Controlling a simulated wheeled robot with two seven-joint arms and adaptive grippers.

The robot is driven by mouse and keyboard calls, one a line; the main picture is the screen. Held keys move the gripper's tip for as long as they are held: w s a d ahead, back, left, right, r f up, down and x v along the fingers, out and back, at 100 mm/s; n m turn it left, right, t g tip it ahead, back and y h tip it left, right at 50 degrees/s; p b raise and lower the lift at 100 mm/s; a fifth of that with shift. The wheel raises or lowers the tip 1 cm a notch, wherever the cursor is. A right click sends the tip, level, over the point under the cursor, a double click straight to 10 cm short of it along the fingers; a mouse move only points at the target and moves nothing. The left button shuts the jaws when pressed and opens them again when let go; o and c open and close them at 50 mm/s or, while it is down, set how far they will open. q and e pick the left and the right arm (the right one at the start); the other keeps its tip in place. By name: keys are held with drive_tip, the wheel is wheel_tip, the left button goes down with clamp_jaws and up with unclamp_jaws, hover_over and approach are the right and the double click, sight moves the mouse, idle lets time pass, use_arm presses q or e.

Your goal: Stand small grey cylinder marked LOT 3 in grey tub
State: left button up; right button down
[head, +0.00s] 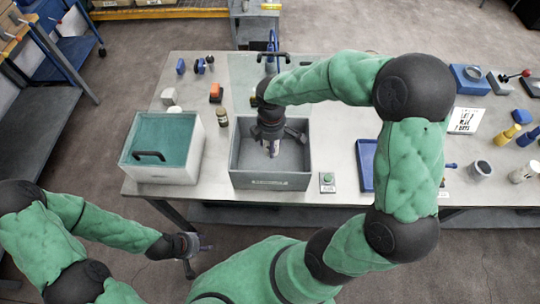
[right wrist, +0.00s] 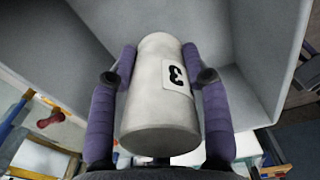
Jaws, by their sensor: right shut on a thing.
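The small light-grey cylinder (right wrist: 162,95), with a label reading 3, is between the two purple fingers of my right gripper (right wrist: 160,90) in the right wrist view. The gripper is shut on it. In the head view my right gripper (head: 272,148) reaches down inside the open grey tub (head: 270,182). The tub's inner walls (right wrist: 270,45) surround the cylinder's far side in the wrist view. I cannot tell whether the cylinder touches the floor. My left gripper (head: 198,246) is off the table's front edge, its fingers apart and empty.
A pale bin with a teal lid (head: 160,140) stands left of the tub. A small bottle (head: 223,117) stands between them, towards the tub. A green-button box (head: 327,182) and a blue tray (head: 367,165) are at the right.

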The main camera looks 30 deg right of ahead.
drive_tip(key=shift+s+f, duration=0.1)
drive_tip(key=shift+f, duration=1.3)
drive_tip(key=shift+f+b, duration=0.65)
drive_tip(key=shift+f, duration=1.5)
drive_tip(key=shift+f, duration=0.2)
drive_tip(key=c, duration=0.6)
unclamp_jaws()
